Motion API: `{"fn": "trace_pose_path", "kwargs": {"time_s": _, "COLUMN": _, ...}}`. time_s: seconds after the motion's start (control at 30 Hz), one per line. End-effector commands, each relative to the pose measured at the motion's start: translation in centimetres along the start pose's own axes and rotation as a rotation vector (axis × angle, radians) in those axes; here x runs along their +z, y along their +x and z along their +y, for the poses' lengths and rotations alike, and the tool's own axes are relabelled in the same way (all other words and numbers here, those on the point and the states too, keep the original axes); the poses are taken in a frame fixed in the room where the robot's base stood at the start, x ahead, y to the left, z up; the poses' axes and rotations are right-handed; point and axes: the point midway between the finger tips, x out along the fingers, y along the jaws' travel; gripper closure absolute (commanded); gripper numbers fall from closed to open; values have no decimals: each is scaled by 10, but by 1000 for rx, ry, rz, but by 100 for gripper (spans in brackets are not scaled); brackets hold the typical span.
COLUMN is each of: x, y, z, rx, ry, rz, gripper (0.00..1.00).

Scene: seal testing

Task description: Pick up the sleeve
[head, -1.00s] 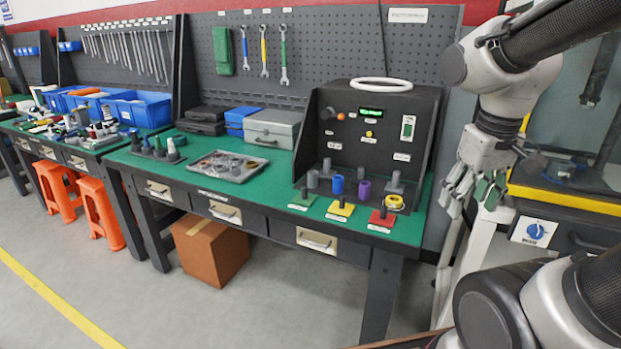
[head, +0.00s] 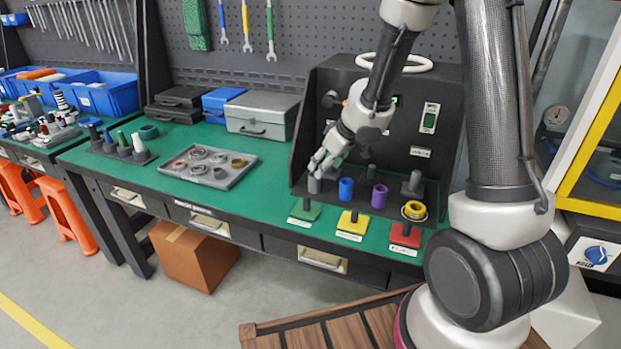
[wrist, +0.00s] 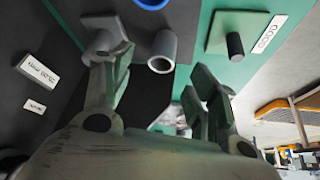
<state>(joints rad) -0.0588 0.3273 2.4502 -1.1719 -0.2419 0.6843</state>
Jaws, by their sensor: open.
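A grey hollow sleeve (head: 314,185) stands on the dark base of the test stand, at the left end of the row. In the wrist view the grey sleeve (wrist: 163,52) shows its open end just beyond and between my fingertips. My gripper (head: 322,166) is open and close above the grey sleeve; contact cannot be told. In the wrist view my gripper (wrist: 160,75) has one finger on each side, with nothing between them. A blue sleeve (head: 346,189) and a purple sleeve (head: 379,196) stand to the right.
Behind the grey sleeve a grey post on a square base (wrist: 98,40) is close to one finger. The stand's panel rises behind. A parts tray (head: 208,180) lies left.

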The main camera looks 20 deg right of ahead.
Motion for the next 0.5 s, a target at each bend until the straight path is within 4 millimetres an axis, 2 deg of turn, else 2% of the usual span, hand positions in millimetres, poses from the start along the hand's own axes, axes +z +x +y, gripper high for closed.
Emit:
{"fn": "trace_pose_path", "kwargs": {"time_s": 0.37, "x": -4, "y": 31, "z": -4, "rx": -12, "ry": 41, "rz": 13, "gripper": 41}}
{"fn": "trace_pose_path", "kwargs": {"time_s": 0.5, "x": -5, "y": 53, "z": -4, "rx": -12, "ry": 40, "rz": 12, "gripper": 41}}
